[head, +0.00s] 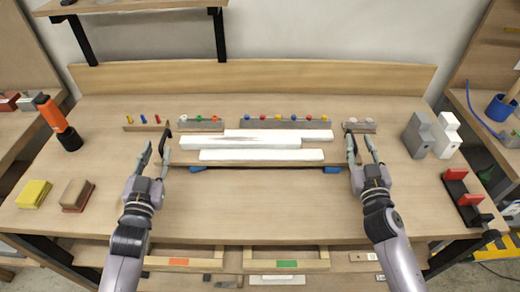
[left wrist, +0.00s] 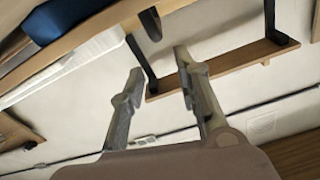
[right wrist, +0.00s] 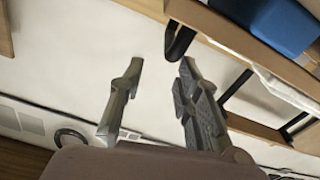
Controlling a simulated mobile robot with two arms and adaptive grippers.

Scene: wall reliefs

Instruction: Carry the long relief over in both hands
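The long relief (head: 337,157) is a wooden board with long white strips (head: 262,155) on it, lying in the middle of the bench on blue supports (head: 332,170). A dark upright handle shows near each end. My left gripper (head: 156,152) is open and empty at the left end, close to that handle. My right gripper (head: 362,150) is open and empty at the right end. The board's wooden edge also shows in the left wrist view (left wrist: 88,42) and in the right wrist view (right wrist: 240,42), beyond the open fingers. Contact with the handles cannot be told.
Behind the relief stand racks with coloured knobs (head: 285,124). An orange tool (head: 52,115) and yellow block (head: 34,194) are on the left. Grey and white blocks (head: 419,136) and a red-black piece (head: 462,195) are on the right. The front middle of the bench (head: 265,205) is clear.

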